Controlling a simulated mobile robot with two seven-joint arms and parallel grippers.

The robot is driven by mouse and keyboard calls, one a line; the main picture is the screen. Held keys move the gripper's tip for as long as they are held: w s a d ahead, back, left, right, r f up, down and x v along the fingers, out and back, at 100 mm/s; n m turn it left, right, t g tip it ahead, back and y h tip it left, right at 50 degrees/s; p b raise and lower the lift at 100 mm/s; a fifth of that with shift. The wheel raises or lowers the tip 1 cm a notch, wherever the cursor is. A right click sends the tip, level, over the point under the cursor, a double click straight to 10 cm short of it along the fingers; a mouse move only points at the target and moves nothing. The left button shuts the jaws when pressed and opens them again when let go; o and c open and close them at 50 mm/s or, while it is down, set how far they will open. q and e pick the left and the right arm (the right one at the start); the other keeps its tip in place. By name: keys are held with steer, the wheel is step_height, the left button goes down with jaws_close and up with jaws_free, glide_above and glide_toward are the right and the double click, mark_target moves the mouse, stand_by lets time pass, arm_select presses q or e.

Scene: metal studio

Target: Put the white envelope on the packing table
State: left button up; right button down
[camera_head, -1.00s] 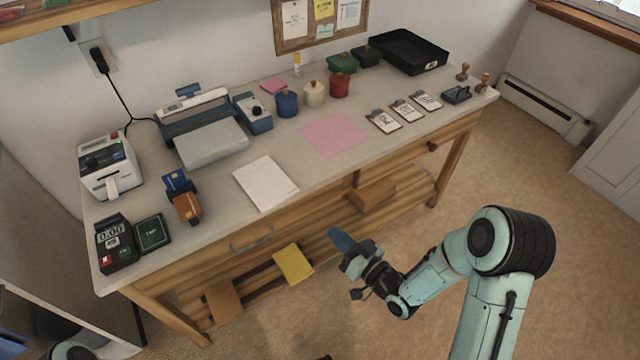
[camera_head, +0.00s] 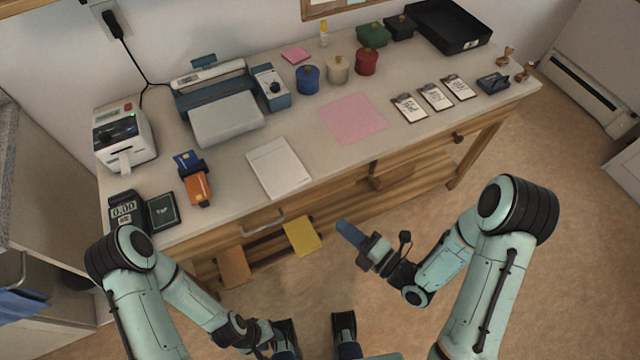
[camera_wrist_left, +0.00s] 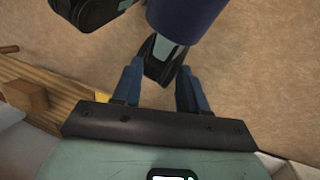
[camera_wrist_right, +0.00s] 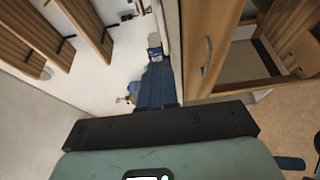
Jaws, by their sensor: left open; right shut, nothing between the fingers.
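The wooden packing table (camera_head: 232,160) with a grey top stands along the wall in the head view. I cannot pick out a white envelope with certainty. A flat white sheet or pad (camera_head: 278,167) lies near the table's front edge; I cannot tell whether it is an envelope. My right gripper (camera_head: 349,233) is shut and empty, in front of the table and apart from it. Its closed blue fingers show in the right wrist view (camera_wrist_right: 156,86). My left gripper (camera_wrist_left: 158,86) is open and empty over the floor in the left wrist view, low and in front of the table.
A pink sheet (camera_head: 352,118) lies mid-table. A label printer (camera_head: 124,138), sealer (camera_head: 225,118), card terminal (camera_head: 195,182), several jars, clipboards and a black tray (camera_head: 447,28) also stand there. Yellow (camera_head: 302,236) and brown (camera_head: 234,268) pieces show below the front edge.

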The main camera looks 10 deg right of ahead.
arm_select(q)
steer(key=w+a+f+n+t+y+b, duration=0.1)
steer(key=w+a+f+t+b, duration=0.3)
steer(key=w+f+b, duration=0.8)
steer(key=shift+w+a+f+y, duration=0.15)
steer(key=shift+a+f+y, duration=0.2)
steer(key=shift+a, duration=0.2)
arm_select(e)
steer(key=w+d+x, duration=0.1)
steer(key=d+x, duration=0.1)
steer(key=x, duration=1)
steer(key=shift+w+a, duration=0.2)
steer(key=shift+w, duration=0.35)
